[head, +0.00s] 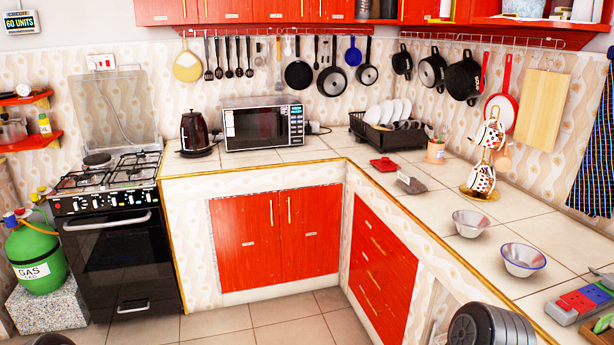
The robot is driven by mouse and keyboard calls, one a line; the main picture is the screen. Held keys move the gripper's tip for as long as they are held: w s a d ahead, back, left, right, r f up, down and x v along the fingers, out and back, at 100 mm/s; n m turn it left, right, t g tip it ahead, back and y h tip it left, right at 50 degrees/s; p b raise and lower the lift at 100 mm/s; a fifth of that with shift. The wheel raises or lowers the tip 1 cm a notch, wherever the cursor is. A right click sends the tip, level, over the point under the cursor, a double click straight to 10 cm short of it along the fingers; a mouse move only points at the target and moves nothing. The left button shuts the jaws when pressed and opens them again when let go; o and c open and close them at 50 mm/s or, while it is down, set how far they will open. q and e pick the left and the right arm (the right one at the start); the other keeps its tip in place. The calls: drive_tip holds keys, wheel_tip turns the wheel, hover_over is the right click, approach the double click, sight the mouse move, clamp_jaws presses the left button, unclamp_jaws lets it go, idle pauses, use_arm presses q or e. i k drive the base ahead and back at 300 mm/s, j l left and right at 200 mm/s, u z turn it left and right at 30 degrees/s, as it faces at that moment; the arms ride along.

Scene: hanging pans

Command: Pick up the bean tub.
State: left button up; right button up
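A small, low, clear-looking tub with dark brown contents (410,184) sits on the right-hand counter, near its front edge and just past the inner corner. It looks like the bean tub, but it is too small to be certain of its contents. A red flat item (383,164), perhaps a lid, lies behind it to the left, apart from it.
A dish rack (388,135) with plates and an orange pot (436,151) stand behind the tub. A cup stand (482,180) and two bowls (472,222) stand farther right. A microwave (263,125) and kettle (196,133) are left. Counter around the tub is mostly clear.

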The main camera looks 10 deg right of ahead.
sight(413, 178)
drive_tip(key=i+j+z, duration=0.15)
drive_tip(key=i+z, duration=0.3)
drive_tip(key=i+j+z, duration=0.25)
drive_tip(key=z, duration=0.2)
drive_tip(key=i+j+z, duration=0.65)
drive_tip(key=j+z, duration=0.25)
drive_tip(key=i+j+z, duration=0.1)
drive_tip(key=j+z, duration=0.35)
drive_tip(key=j, duration=0.2)
drive_tip(key=i+j+z, duration=0.1)
drive_tip(key=j+z, duration=0.35)
drive_tip(key=j, duration=0.55)
